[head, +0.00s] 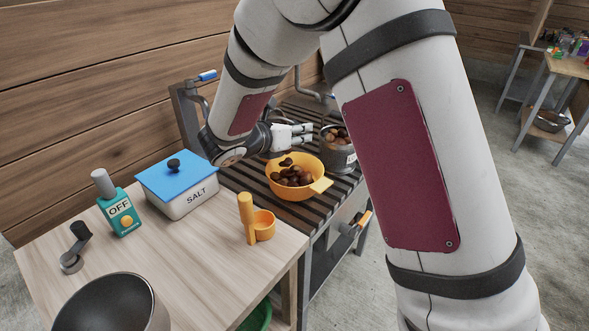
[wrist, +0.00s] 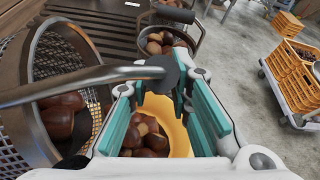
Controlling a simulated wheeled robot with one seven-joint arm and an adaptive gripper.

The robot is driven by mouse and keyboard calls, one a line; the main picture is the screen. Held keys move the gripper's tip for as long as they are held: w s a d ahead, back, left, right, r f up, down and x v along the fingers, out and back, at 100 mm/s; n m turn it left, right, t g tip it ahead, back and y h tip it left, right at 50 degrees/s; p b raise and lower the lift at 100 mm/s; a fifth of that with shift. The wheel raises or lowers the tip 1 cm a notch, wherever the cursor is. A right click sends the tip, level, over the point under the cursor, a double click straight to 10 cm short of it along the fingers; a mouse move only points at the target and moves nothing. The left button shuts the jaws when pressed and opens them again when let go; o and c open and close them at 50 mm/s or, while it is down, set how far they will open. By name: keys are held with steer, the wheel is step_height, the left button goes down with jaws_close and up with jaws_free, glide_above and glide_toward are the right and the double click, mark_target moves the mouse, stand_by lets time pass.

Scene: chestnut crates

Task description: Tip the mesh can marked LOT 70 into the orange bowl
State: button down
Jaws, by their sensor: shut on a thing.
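My gripper (head: 303,134) is over the far side of the orange bowl (head: 319,187). In the wrist view, its teal-padded fingers (wrist: 172,100) are closed on the handle (wrist: 95,80) of a mesh can (wrist: 50,52). This can lies tilted at the left, with several chestnuts (wrist: 62,112) inside. In the head view I cannot make it out behind my arm. The bowl also shows below the fingers in the wrist view (wrist: 178,130) and holds several chestnuts (head: 291,177). No LOT 70 marking is readable on the held can.
A second grey can (head: 338,162) with chestnuts stands right of the bowl on the slatted top; its label is unreadable.

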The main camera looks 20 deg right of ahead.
steer(key=shift+s+d+f+m+y+b, duration=0.2)
steer(key=shift+s+d+m+y+b, duration=0.1)
steer(key=shift+s+d+m+b, duration=0.4)
stand_by(0.4)
steer(key=shift+s+d+f+m+t+y+b, duration=0.15)
steer(key=shift+d+f+m+t+b, duration=0.1)
steer(key=shift+f+b, duration=0.45)
steer(key=shift+s+d+f+m+t+y+b, duration=0.15)
steer(key=shift+f+b, duration=0.3)
steer(key=shift+b, duration=0.45)
steer(key=shift+s+d+f+m+t+y+b, duration=0.25)
steer(key=shift+f+m+y+b, duration=0.25)
steer(key=shift+b, duration=1.15)
steer(key=shift+s+d+f+m+t+y+b, duration=0.15)
steer(key=shift+d+f+m+y+b, duration=0.35)
steer(key=shift+b, duration=1.15)
steer(key=a+r+n+h+p, duration=0.1)
steer(key=p, duration=0.2)
steer(key=w+r+n+g+h+p, duration=0.1)
steer(key=p, duration=0.3)
steer(key=shift+a+r, duration=0.2)
steer(key=shift+a, duration=0.15)
steer(key=shift+p, duration=0.35)
